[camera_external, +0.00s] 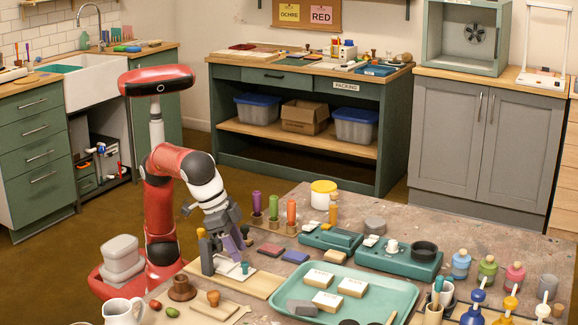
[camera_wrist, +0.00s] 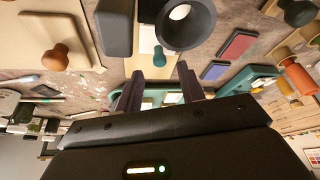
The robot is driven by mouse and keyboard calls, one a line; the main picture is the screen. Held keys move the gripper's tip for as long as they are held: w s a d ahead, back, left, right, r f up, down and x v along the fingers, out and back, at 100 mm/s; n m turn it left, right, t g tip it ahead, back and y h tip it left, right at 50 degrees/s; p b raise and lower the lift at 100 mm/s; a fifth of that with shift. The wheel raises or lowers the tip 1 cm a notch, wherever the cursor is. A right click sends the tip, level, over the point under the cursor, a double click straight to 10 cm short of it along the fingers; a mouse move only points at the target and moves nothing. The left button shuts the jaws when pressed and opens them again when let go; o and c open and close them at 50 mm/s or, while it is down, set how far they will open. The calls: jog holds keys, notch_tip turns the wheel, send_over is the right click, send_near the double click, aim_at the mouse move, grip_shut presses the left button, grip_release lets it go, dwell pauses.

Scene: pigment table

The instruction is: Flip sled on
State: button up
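A small apparatus with a pale base (camera_external: 236,273) and a small teal knob (camera_external: 245,268) stands on a wooden board (camera_external: 262,285) in the external view. I cannot tell for certain which part is the sled. My gripper (camera_external: 226,256) is lowered right over this apparatus and hides part of it. In the wrist view my gripper (camera_wrist: 160,76) is open, its two dark fingers apart with nothing clearly between them. The teal knob (camera_wrist: 159,57) shows just beyond the fingertips, on a pale strip. A dark grey funnel (camera_wrist: 186,26) and a grey block (camera_wrist: 113,26) are beyond it.
Dark red pad (camera_external: 270,250) and blue pad (camera_external: 296,257) lie to the right. A teal tray (camera_external: 385,290) with white boxes is nearer the front. Teal devices (camera_external: 400,262) and colored bottles (camera_external: 487,268) stand further right. A white jug (camera_external: 122,311) and a wooden knob (camera_external: 213,298) are at front left.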

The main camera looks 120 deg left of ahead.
jog(key=p+v, duration=0.1)
jog(key=v, duration=0.4)
jog(key=shift+c, duration=0.6)
jog(key=shift+n+g, duration=0.3)
jog(key=shift+n, duration=0.2)
jog(key=w+r+p, duration=0.1)
jog(key=w, duration=0.1)
jog(key=w+a+r+p, duration=0.1)
jog(key=p, duration=0.1)
jog(key=w+a+r+p, duration=0.1)
jog(key=w, duration=0.1)
jog(key=shift+w+a, duration=0.25)
jog(key=shift+w, duration=0.1)
grip_shut()
jog(key=b, duration=0.2)
send_over(251, 274)
jog(key=w+a, duration=0.2)
jog(key=w, duration=0.2)
notch_tip(251, 274, down, 10)
jog(key=shift+s+r, duration=0.1)
jog(key=shift+s, duration=0.05)
jog(key=shift+s+d, duration=0.3)
jog(key=shift+s, duration=0.25)
jog(key=shift+s+d, duration=0.25)
jog(key=shift+s, duration=0.3)
jog(key=shift+s+d, duration=0.35)
jog(key=shift+s, duration=0.3)
jog(key=shift+s+b, duration=0.1)
jog(key=shift+b, duration=0.2)
